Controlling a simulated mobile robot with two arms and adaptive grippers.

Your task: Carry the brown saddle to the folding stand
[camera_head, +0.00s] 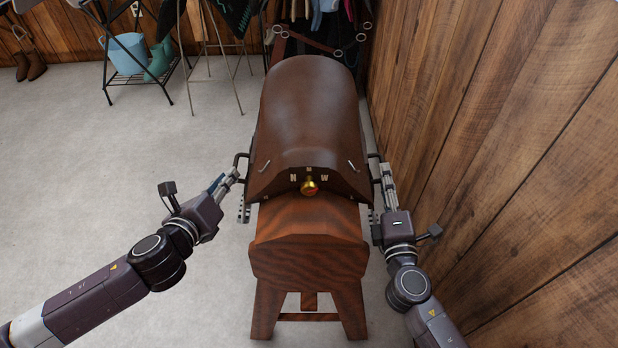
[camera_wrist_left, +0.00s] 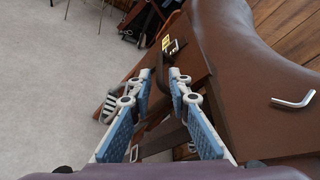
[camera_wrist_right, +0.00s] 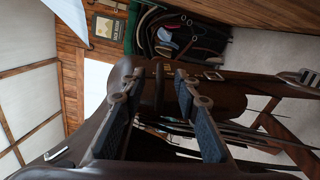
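The brown saddle (camera_head: 310,110) sits on a wooden saddle rack (camera_head: 310,240), with a dark handle on each side. My left gripper (camera_head: 240,176) is at the saddle's left side. In the left wrist view its fingers (camera_wrist_left: 156,78) are apart, with the dark handle (camera_wrist_left: 160,62) between or just beyond their tips. My right gripper (camera_head: 381,172) is at the right side. In the right wrist view its fingers (camera_wrist_right: 160,80) are apart around a dark handle. Contact is unclear on both sides. A thin-legged stand (camera_head: 236,88), possibly the folding stand, is at the back left, its top cut off.
A second dark-legged rack (camera_head: 105,75) at the far left has a blue bucket (camera_head: 126,54) and teal boots (camera_head: 158,62) on its shelf. Brown boots (camera_head: 30,65) stand by the back wall. A wooden wall (camera_head: 500,130) is close on the right. The floor at left is clear.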

